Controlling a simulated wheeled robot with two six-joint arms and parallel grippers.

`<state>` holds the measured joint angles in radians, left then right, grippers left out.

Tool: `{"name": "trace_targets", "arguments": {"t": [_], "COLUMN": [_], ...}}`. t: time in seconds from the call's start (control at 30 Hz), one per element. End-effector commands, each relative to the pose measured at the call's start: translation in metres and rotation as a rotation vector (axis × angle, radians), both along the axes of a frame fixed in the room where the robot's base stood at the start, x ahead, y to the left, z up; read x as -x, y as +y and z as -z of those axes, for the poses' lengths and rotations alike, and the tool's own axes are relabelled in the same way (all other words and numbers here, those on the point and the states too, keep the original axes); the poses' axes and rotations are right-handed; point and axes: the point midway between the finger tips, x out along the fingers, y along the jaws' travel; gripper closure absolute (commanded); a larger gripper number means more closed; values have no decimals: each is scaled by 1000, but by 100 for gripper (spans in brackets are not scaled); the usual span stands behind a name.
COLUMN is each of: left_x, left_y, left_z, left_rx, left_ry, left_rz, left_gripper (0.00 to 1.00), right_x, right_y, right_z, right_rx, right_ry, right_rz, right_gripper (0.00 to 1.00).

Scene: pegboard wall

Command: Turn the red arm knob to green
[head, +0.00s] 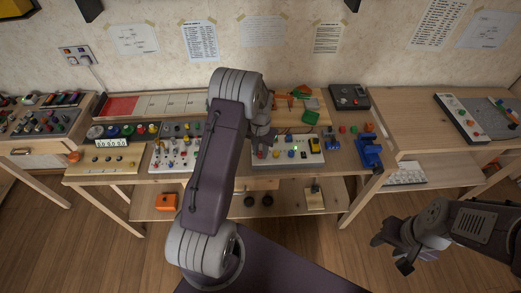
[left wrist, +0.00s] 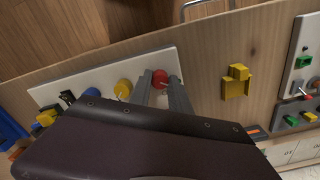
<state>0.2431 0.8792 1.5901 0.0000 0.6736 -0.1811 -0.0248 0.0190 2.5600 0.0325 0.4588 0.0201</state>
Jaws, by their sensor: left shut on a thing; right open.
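The red knob (left wrist: 160,77) sits on a pale panel (left wrist: 75,84) in the left wrist view. My left gripper (left wrist: 162,90) has one finger on each side of it and is shut on it. A small pale mark shows on the knob's face; which way the knob points is hard to tell. My right gripper (head: 389,254) is open and empty, low at the right, away from the tables.
A yellow block (left wrist: 237,82) is on the wood nearby. A blue vise (head: 369,152) stands right of the panel, and a panel of switches (head: 176,148) lies to its left.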

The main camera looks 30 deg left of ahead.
Motion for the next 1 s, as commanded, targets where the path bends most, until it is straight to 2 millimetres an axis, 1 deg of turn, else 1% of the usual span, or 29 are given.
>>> {"name": "trace_targets", "arguments": {"t": [0.3, 0.8, 0.83, 0.9, 1.0], "left_x": [-2, -2, -2, -2, -1], "left_y": [1, 1, 1, 1, 0], "left_z": [-2, -2, -2, -1, -1], "left_rx": [-1, -2, -2, -2, -1], "left_ry": [-5, -7, -7, -7, -5], "left_rz": [-96, -111, -111, -111, -111], "left_gripper": [100, 100, 71, 55, 55], "right_x": [0, 0, 0, 0, 0], "right_y": [0, 0, 0, 0, 0], "right_z": [-4, -4, -4, -4, -4], "right_rx": [0, 0, 0, 0, 0], "right_ry": [0, 0, 0, 0, 0], "right_rz": [0, 0, 0, 0, 0], "right_gripper": [55, 55, 55, 55, 55]}}
